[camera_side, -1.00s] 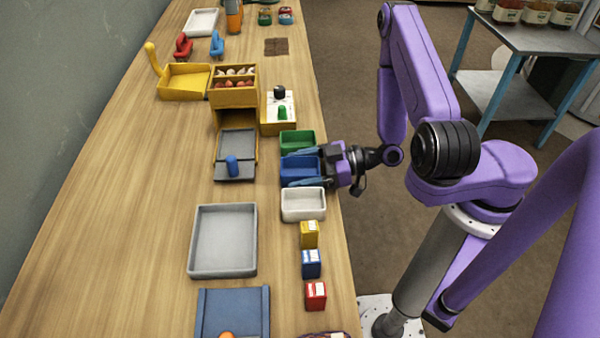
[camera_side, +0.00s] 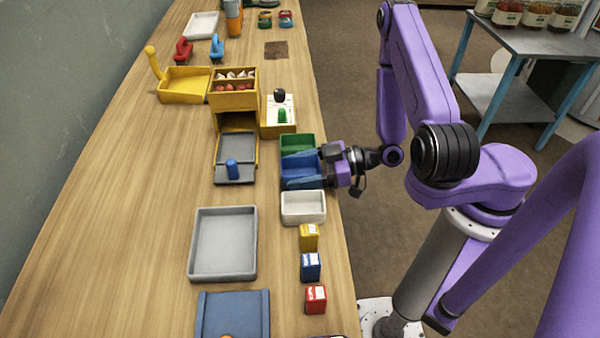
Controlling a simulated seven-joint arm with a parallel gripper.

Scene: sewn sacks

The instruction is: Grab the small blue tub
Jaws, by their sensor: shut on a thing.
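The small blue tub (camera_side: 292,170) sits in a row on the table's right side, between a green tub (camera_side: 297,143) and a white tub (camera_side: 303,207). My gripper (camera_side: 306,169) reaches in from the right and is shut on the blue tub. Its fingers lie low over the tub and cover part of it. I cannot tell exactly which walls they press on. The tub appears to be at table level.
Small yellow (camera_side: 309,237), blue (camera_side: 311,266) and red (camera_side: 316,298) boxes stand in front of the white tub. A grey tray (camera_side: 223,243) lies to the left. A control box (camera_side: 279,115) stands behind the green tub.

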